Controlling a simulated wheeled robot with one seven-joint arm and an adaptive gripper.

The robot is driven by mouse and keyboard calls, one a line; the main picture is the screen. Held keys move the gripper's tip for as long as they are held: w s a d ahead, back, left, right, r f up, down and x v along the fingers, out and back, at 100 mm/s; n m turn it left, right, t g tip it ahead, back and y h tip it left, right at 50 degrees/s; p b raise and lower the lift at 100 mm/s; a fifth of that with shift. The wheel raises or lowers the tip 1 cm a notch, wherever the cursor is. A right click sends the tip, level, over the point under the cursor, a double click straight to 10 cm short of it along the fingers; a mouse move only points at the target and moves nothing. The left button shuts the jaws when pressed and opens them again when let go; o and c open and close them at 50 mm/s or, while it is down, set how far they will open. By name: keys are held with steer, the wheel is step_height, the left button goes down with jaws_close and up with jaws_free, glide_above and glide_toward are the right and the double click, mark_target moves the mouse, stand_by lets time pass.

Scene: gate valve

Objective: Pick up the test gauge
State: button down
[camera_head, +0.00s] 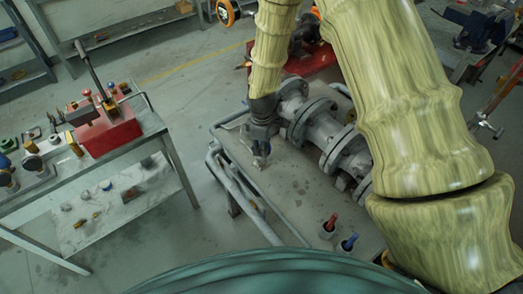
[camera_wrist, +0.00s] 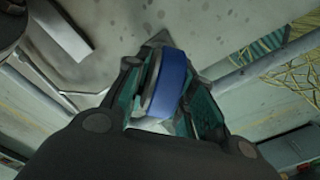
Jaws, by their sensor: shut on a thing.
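The test gauge appears to be the round thing with a blue rim (camera_wrist: 171,80) and a pale side between my fingers in the wrist view. My gripper (camera_wrist: 160,95) is shut on it, with one green-lined finger on each side. There the gauge is mostly hidden by the fingers. I cannot tell whether it touches the table top.
The flanged grey valve pipe (camera_head: 318,122) lies close to the right of my gripper. Red-handled (camera_head: 329,223) and blue-handled (camera_head: 348,243) tools stand at the table's near edge. A bench at left holds a red box (camera_head: 105,129) and several fittings. Floor between is clear.

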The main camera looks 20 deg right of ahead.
steer(key=shift+r+b, duration=0.45)
steer(key=shift+r, duration=0.3)
steer(key=s+a+r+b, duration=0.25)
steer(key=s+b, duration=0.25)
steer(key=s, duration=1)
steer(key=shift+s+a+r+p, duration=0.1)
steer(key=shift+s+r+p, duration=0.1)
steer(key=shift+r+p, duration=0.85)
steer(key=shift+s+a+r+p, duration=0.1)
steer(key=shift+s+r+p, duration=0.1)
steer(key=shift+r+p, duration=0.8)
